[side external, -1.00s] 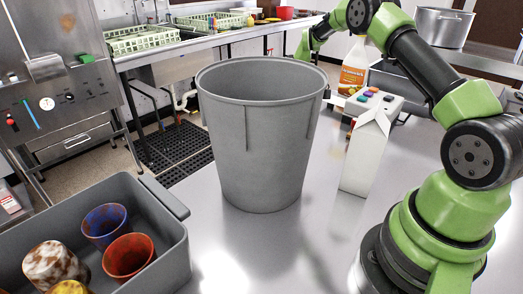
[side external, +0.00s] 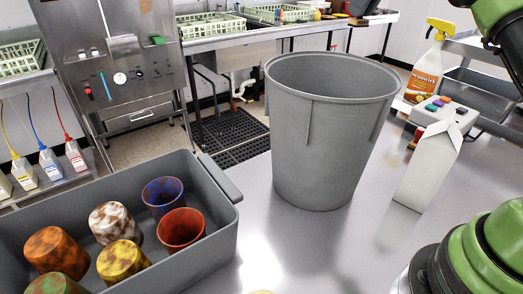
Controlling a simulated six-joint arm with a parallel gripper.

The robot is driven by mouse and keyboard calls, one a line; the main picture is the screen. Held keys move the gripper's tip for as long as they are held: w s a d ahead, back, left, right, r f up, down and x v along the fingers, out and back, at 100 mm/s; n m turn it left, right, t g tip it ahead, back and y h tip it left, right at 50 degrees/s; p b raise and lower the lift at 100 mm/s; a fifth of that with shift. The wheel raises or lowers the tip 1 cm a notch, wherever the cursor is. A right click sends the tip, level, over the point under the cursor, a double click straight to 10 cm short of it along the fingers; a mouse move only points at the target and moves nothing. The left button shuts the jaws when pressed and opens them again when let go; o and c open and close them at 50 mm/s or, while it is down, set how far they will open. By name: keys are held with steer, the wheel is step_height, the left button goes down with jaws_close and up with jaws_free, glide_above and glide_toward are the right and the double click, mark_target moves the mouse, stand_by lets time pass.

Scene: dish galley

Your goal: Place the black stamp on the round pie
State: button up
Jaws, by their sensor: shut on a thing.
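Neither the black stamp nor the round pie can be made out in the side external view. My gripper is outside the picture, so what its jaws hold cannot be seen. Only parts of my green and black arm show, at the top right and bottom right. A sliver of a pale yellowish thing (side external: 262,292) shows at the bottom edge, too cut off to identify.
A tall grey bin (side external: 325,150) stands mid-table. A white carton (side external: 428,168), a button box (side external: 443,113) and a spray bottle (side external: 428,68) stand to its right. A grey tub (side external: 222,178) holding several coloured cups is at left. Bare metal tabletop lies between tub and bin.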

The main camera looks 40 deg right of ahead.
steer(key=shift+a+r, duration=0.25)
steer(key=shift+a, duration=0.05)
steer(key=w+a+n+g+y, duration=0.1)
steer(key=a+n+y, duration=0.2)
steer(key=a+n, duration=0.95)
steer(key=s+a+f+n+g+y, duration=0.1)
steer(key=s+a+f+n+g, duration=0.15)
steer(key=a, duration=0.65)
steer(key=s+a+f+n+g, duration=0.1)
steer(key=s+a+f, duration=0.15)
steer(key=a, duration=0.65)
steer(key=s+a+f+n+g, duration=0.2)
steer(key=s+a+f+n, duration=0.4)
steer(key=a, duration=0.4)
steer(key=s+f+n, duration=0.2)
steer(key=s+f, duration=0.2)
steer(key=s+a+f+n+g+h, duration=0.1)
steer(key=s+f+n, duration=0.1)
steer(key=s+f, duration=0.3)
steer(key=s+a+f+n+h, duration=0.1)
steer(key=s+f+n, duration=0.1)
steer(key=s+f, duration=0.2)
steer(key=shift+s+f+n+g, duration=0.25)
steer(key=shift+s+f+n, duration=0.1)
steer(key=shift+s, duration=0.4)
steer(key=shift+f, duration=2.25)
